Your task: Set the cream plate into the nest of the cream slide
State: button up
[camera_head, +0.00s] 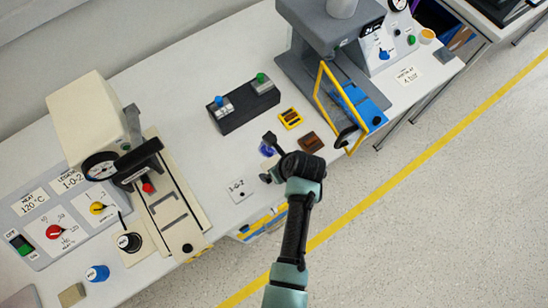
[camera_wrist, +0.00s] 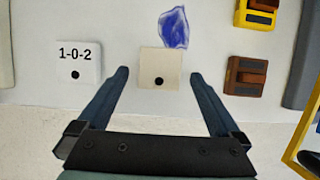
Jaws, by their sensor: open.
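The cream plate (camera_wrist: 151,67), a small square with a black dot, lies flat on the bench in the wrist view. My gripper (camera_wrist: 159,76) is open, its two fingers on either side of the plate and apart from it. In the head view my gripper (camera_head: 268,158) hides most or all of the plate. The cream slide (camera_head: 195,218) is at the left in the head view, a long bed with dark rectangular outlines and a black knob at its front end. I cannot tell which outline is the nest.
A card marked 1-0-2 (camera_wrist: 80,58) lies left of the plate, and a blue patch (camera_wrist: 173,28) lies just behind it. Brown (camera_wrist: 245,76) and yellow (camera_wrist: 256,13) blocks are to the right. A press with a yellow frame (camera_head: 328,92) stands further right. Bench is clear between card and slide.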

jog(key=shift+x, duration=0.75)
jog(key=c, duration=1.3)
